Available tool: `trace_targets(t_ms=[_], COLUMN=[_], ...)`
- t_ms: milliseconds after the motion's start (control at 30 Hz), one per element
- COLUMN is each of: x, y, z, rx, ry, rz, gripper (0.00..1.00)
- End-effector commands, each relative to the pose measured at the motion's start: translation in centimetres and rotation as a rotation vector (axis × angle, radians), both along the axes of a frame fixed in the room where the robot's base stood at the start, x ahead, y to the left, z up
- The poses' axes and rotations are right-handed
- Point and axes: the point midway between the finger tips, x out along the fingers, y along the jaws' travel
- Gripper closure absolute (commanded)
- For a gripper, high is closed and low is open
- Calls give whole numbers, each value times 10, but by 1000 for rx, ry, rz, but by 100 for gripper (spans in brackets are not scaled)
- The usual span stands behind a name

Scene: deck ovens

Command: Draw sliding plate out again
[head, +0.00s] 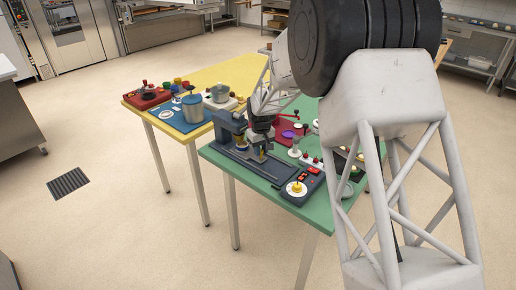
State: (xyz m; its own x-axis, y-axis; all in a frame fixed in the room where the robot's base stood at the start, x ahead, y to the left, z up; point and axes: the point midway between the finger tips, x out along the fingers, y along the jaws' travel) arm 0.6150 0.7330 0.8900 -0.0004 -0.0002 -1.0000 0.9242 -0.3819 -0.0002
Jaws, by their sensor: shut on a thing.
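A dark blue-grey machine (231,128) with an upright column stands on the green table (290,205). Its long, low base (265,169) runs toward the table's front right. The sliding plate appears to lie along this base, but it is too small and too covered to make out its edges or how far out it is. My gripper (261,152) reaches down over the base, just right of the column. It is shut on a small part low at the base, probably the plate's handle; the fingers largely hide it.
A control box (296,189) with a yellow knob sits at the front edge. A yellow table (215,77) with a pot (192,108) adjoins behind.

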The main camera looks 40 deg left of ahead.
Motion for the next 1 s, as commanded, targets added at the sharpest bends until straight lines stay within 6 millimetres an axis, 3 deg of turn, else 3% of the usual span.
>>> trace_targets(t_ms=[800,1000], x=[1,0], y=[-112,-127], z=[1,0], rx=[0,1], ry=[0,-1], rz=[-3,-1], gripper=[100,100])
